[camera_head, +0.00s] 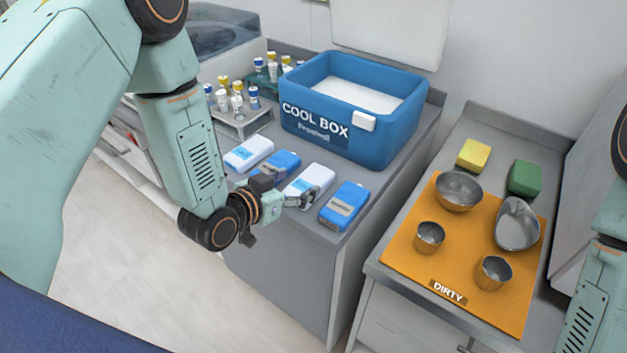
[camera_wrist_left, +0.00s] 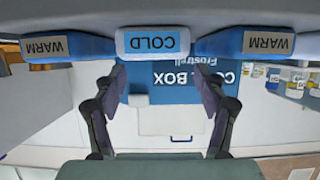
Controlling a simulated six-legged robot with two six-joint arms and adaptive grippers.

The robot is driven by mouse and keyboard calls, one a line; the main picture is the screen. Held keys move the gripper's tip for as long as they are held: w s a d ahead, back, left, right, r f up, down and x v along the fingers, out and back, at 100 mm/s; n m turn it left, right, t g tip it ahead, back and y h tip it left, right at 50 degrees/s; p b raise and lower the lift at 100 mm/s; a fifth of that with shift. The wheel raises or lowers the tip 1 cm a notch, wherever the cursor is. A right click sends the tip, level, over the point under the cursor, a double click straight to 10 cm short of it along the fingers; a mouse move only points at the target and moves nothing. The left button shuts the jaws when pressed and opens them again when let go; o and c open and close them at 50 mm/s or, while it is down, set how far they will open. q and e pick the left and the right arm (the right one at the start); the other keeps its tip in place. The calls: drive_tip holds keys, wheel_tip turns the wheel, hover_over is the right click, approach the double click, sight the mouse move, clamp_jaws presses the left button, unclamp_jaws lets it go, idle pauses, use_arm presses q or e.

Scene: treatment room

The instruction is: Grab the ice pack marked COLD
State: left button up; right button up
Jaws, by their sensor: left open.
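Several ice packs lie in a row on the grey counter. The white pack marked COLD (camera_head: 312,180) is between two blue packs, and its label reads clearly in the left wrist view (camera_wrist_left: 152,42). The blue packs beside it, right (camera_head: 344,205) and left (camera_head: 277,164), are marked WARM in the left wrist view (camera_wrist_left: 58,47) (camera_wrist_left: 267,43). My left gripper (camera_head: 303,201) is at the near end of the COLD pack, partly covering it. In the left wrist view its fingers (camera_wrist_left: 161,85) are spread and empty, with the COLD pack ahead between them. My right gripper is out of view.
Another white pack (camera_head: 248,153) lies at the row's left end. A blue cool box (camera_head: 390,145) stands behind the packs. Small bottles on a rack (camera_head: 243,124) stand left. An orange DIRTY mat (camera_head: 458,273) with metal bowls lies on the right counter, across a gap.

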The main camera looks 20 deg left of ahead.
sight(315, 177)
use_arm(q)
drive_tip(key=shift+w+f, duration=0.15)
drive_tip(key=shift+w, duration=0.05)
drive_tip(key=shift+w+d+f, duration=0.3)
drive_tip(key=shift+w+d, duration=0.6)
drive_tip(key=shift+d, duration=0.05)
drive_tip(key=x, duration=0.3)
drive_tip(key=shift+w+a+f, duration=0.15)
drive_tip(key=shift+w+f, duration=0.1)
drive_tip(key=shift+w, duration=0.1)
drive_tip(key=shift+w+a+f, duration=0.1)
drive_tip(key=shift+w, duration=0.05)
drive_tip(key=shift+d, duration=0.45)
drive_tip(key=shift+c, duration=0.6)
drive_tip(key=shift+w+a, duration=0.1)
drive_tip(key=shift+a, duration=0.2)
drive_tip(key=c, duration=0.4)
drive_tip(key=shift+d, duration=0.15)
drive_tip(key=c, duration=0.5)
drive_tip(key=shift+c, duration=0.3)
